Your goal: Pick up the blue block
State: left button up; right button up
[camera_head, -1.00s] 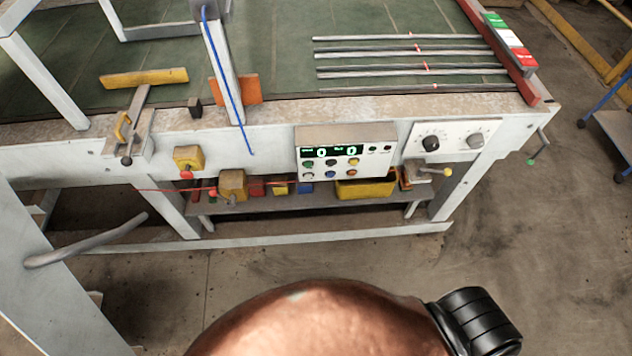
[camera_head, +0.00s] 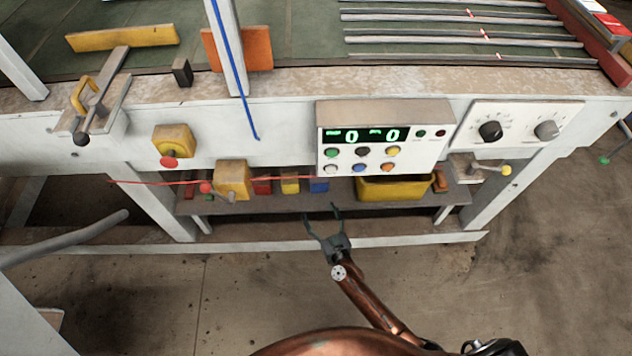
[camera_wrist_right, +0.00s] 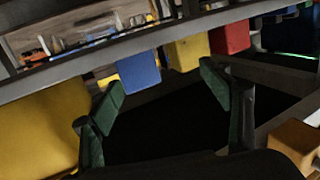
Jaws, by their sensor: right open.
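The blue block (camera_head: 319,185) is on the low shelf under the workbench, partly hidden by the control box above it. It also shows in the right wrist view (camera_wrist_right: 139,74), ahead of and between the fingertips. My right gripper (camera_head: 321,213) is open and empty, just in front of the shelf and apart from the block. Its two green-padded fingers also show in the right wrist view (camera_wrist_right: 161,89). My left gripper is not in view.
A yellow block (camera_head: 290,184) and a red block (camera_head: 262,186) stand left of the blue block. A yellow bin (camera_head: 394,189) stands to its right. The control box (camera_head: 384,138) overhangs the shelf (camera_head: 340,200). Open floor lies in front.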

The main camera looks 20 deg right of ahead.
aim_at(319, 179)
jog(key=w+m+h, duration=0.1)
jog(key=w+d+r+h, duration=0.1)
jog(key=w+h, duration=0.1)
jog(key=w+d+m+h+b, duration=0.1)
jog(key=w, duration=0.1)
jog(key=shift+d+r+m, duration=0.2)
jog(key=shift+m, duration=0.1)
jog(key=shift+w+d+r+h, duration=0.15)
jog(key=shift+w+h, duration=0.15)
jog(key=shift+h, duration=0.2)
jog(key=shift+b+x, duration=0.8)
jog(key=shift+x, duration=0.5)
jog(key=b+x, duration=0.2)
jog(key=x, duration=0.2)
jog(key=shift+w+r+b, duration=0.15)
jog(key=shift+w+b, duration=0.15)
jog(key=shift+b, duration=0.05)
jog(key=shift+w+r, duration=0.1)
jog(key=shift+w, duration=0.05)
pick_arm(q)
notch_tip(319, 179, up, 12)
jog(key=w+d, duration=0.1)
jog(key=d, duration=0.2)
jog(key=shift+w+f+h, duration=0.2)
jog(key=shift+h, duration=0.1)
pick_arm(e)
jog(key=c, duration=1.2)
jog(key=shift+c, duration=0.9)
